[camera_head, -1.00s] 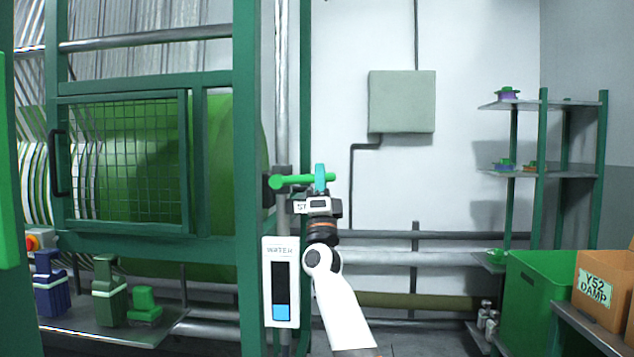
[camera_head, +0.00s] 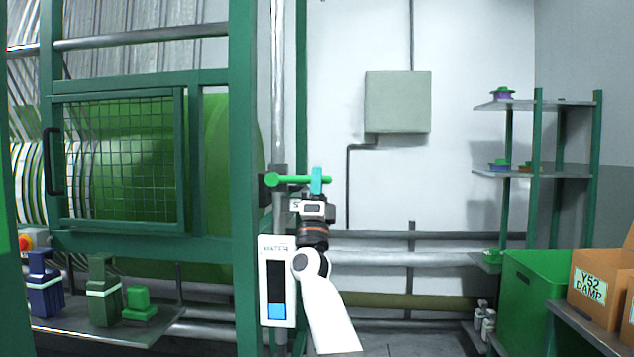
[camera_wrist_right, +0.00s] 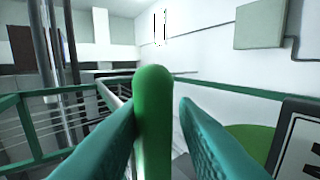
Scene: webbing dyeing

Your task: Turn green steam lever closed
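The green steam lever (camera_head: 289,180) is a rounded bar lying level on the valve beside the green machine post. In the right wrist view, the lever (camera_wrist_right: 154,125) stands upright between the two teal fingers of my right gripper (camera_wrist_right: 157,105). The left finger looks close against the lever, while a narrow gap shows at the right finger, so the gripper looks open around it. In the head view, my right gripper (camera_head: 316,180) covers part of the lever near its right end. My left gripper is not in view.
A white water gauge (camera_head: 277,282) hangs just below the lever. The mesh-doored machine (camera_head: 120,160) stands left. Bottles (camera_head: 103,290) sit on a low shelf. A shelf rack (camera_head: 537,175), green crate (camera_head: 530,295) and cardboard box (camera_head: 597,285) are at right. The wall between is mostly clear.

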